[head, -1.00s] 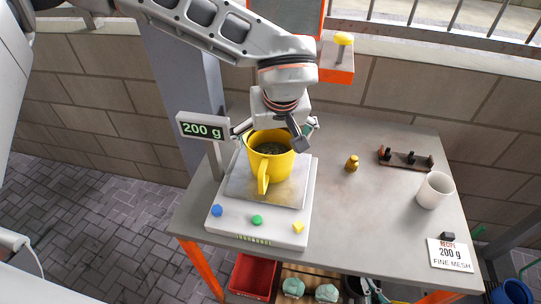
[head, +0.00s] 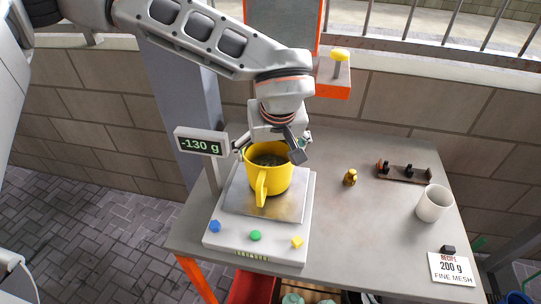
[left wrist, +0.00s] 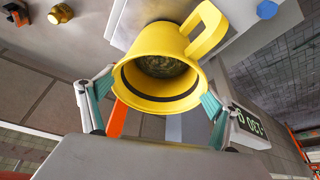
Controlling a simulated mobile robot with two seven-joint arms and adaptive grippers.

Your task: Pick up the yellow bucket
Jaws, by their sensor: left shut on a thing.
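The yellow bucket (head: 276,183), a mug-like pail with a handle and dark grainy contents, is over the metal plate of the scale (head: 232,237). The scale display (head: 201,143) reads -130 g. My left gripper (head: 268,150) comes from behind and is shut on the bucket, one finger on each side of its rim. In the left wrist view the bucket (left wrist: 158,52) sits between the two teal finger pads, close to upright. The gap between its base and the plate is too small to tell. My right gripper is not in view.
On the grey table (head: 350,235) are a small brass weight (head: 350,177), a dark rack (head: 404,174), a white cup (head: 434,203) and a recipe card (head: 452,268) reading 200 g fine mesh. The table's middle is clear.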

